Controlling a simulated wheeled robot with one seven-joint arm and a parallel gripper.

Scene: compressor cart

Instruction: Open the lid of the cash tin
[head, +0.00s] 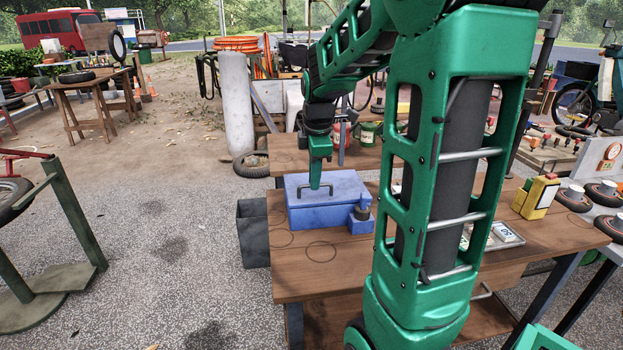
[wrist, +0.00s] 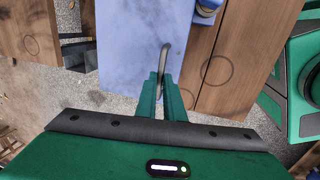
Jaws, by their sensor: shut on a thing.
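The cash tin (head: 315,212) is a blue box on the wooden table in the head view, with a metal handle (head: 316,190) on top of its lid (head: 348,184). The lid looks closed in the head view. My gripper (head: 321,183) reaches down from above to the handle. In the wrist view, my gripper (wrist: 160,88) has its green fingers closed around the handle (wrist: 165,58), with the blue lid (wrist: 128,42) beside them. The tin's far side and hinge are hidden.
A small blue part with a dark knob (head: 361,218) stands at the tin's right front corner. The table (head: 310,280) is bare in front of the tin. A dark bin (head: 253,232) stands at the table's left edge.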

